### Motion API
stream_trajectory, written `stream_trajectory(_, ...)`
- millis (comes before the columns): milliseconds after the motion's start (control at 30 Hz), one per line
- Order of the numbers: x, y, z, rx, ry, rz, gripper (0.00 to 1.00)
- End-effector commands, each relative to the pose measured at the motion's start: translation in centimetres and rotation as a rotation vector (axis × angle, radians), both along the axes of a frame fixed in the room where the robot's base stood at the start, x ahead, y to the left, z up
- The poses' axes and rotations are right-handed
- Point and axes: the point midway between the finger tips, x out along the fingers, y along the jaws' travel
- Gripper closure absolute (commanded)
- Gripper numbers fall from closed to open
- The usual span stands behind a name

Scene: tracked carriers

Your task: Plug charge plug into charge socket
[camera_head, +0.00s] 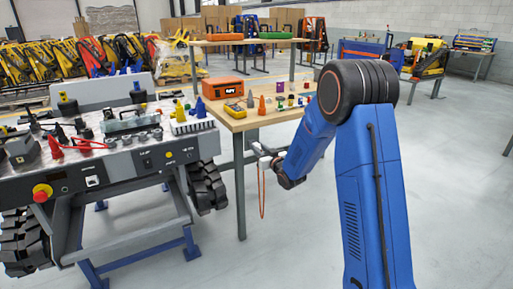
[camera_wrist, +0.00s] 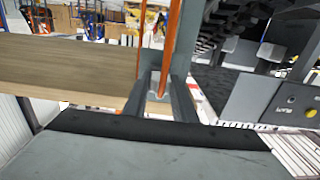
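My gripper (camera_head: 262,154) is in the gap between the tracked carrier (camera_head: 113,165) and the wooden table. In the wrist view, its two dark fingers (camera_wrist: 160,92) close around a small pale piece, which I take as the charge plug (camera_wrist: 155,77). An orange cable (camera_wrist: 172,45) runs from it. In the head view, the orange cable (camera_head: 261,192) hangs in a loop below the gripper. The carrier's front panel (camera_wrist: 285,100) shows at the right of the wrist view, apart from the plug. I cannot single out the charge socket on the panel.
The wooden table (camera_head: 240,119) bears an orange box (camera_head: 223,87), a yellow meter (camera_head: 235,110) and several small cones and parts. The carrier's top holds several tools and red clips (camera_head: 85,143). A red emergency button (camera_head: 41,192) is on its front. The floor at right is clear.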

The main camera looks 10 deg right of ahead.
Motion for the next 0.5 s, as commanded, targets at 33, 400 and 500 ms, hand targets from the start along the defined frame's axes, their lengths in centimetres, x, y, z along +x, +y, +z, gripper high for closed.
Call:
stream_trajectory(33,0.0,0.0,0.0,0.000,0.000,0.000,1.00)
stream_trajectory(400,-0.8,-0.3,0.0,0.000,0.000,0.000,1.00)
stream_trajectory(500,-1.0,-0.4,0.0,0.000,0.000,0.000,1.00)
